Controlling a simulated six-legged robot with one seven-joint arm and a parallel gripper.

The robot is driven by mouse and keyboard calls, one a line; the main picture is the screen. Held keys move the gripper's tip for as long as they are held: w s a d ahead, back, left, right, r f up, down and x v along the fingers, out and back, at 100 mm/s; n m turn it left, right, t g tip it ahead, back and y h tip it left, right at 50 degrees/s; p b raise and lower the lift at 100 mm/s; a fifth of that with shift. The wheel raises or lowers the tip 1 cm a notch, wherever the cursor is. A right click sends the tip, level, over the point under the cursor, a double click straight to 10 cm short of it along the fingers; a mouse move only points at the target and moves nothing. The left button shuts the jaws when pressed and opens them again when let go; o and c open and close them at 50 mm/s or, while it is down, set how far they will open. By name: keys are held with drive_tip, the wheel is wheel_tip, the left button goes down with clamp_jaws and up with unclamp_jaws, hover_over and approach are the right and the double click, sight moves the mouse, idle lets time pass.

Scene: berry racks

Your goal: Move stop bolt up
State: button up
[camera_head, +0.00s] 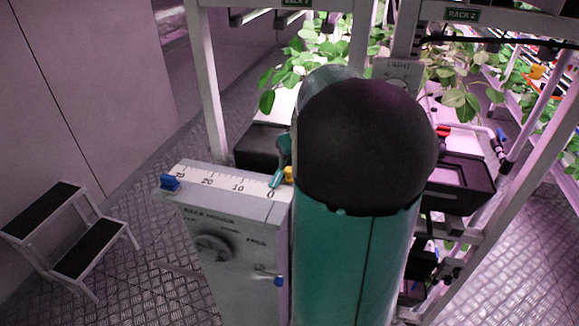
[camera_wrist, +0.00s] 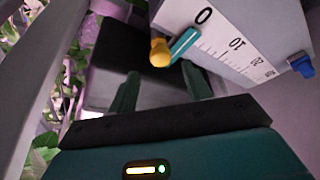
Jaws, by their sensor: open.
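The rack mover box (camera_head: 240,235) has a white scale (camera_head: 222,185) on top, marked from 0 to 30. A yellow knob (camera_head: 289,174) sits at the 0 end, beside a teal pointer (camera_head: 276,179). A blue knob (camera_head: 170,182) sits at the 30 end. No label tells which one is the stop bolt. In the wrist view the yellow knob (camera_wrist: 159,52), teal pointer (camera_wrist: 184,45) and blue knob (camera_wrist: 300,65) also show. My gripper (camera_wrist: 160,70) is open and empty, its two fingers apart just short of the yellow knob. My arm hides most of the gripper in the head view.
A dial (camera_head: 212,248) and a small blue-tipped part (camera_head: 278,281) are on the box front. A step stool (camera_head: 70,235) stands at left. Planted racks (camera_head: 208,90) rise behind. A black tray (camera_head: 262,147) lies behind the box. Floor between stool and box is clear.

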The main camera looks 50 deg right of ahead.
sight(289, 169)
drive_tip(key=shift+x, duration=2.25)
